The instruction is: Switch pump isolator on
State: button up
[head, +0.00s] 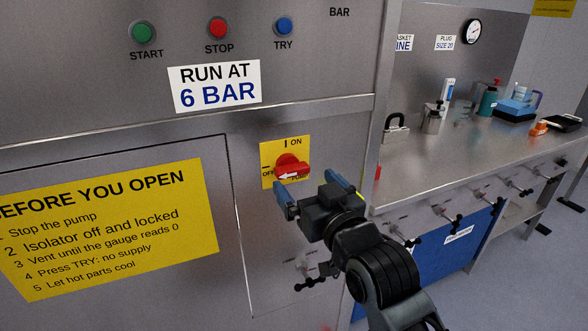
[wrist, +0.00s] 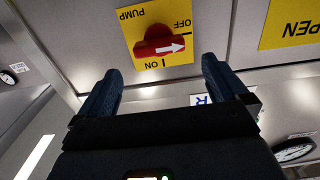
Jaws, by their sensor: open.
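The pump isolator is a red rotary handle (head: 291,168) on a yellow plate (head: 269,149) set in the grey metal panel. Its white arrow points to OFF; ON is marked at the top of the plate. In the wrist view, which is upside down, the red handle (wrist: 158,47) lies ahead of the fingers with its arrow toward OFF. My gripper (head: 313,190) is open and empty, just below and in front of the isolator, apart from it in the wrist view. The blue fingers (wrist: 160,88) stand on either side of the handle's lower edge in the picture. The gripper hides part of the panel below the plate.
Green START (head: 143,33), red STOP (head: 218,29) and blue TRY (head: 284,26) buttons sit above. A yellow instruction sign (head: 105,230) is at left. A steel bench (head: 470,150) with bottles and tools runs along the right. A small black-handled valve (head: 312,275) is below the isolator.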

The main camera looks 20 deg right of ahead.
aim_at(295, 171)
jog(key=w+p, duration=0.1)
jog(key=w, duration=0.6)
jog(key=shift+w, duration=0.15)
jog(key=shift+c, duration=0.4)
jog(key=c, duration=0.8)
jog(key=shift+c, duration=0.2)
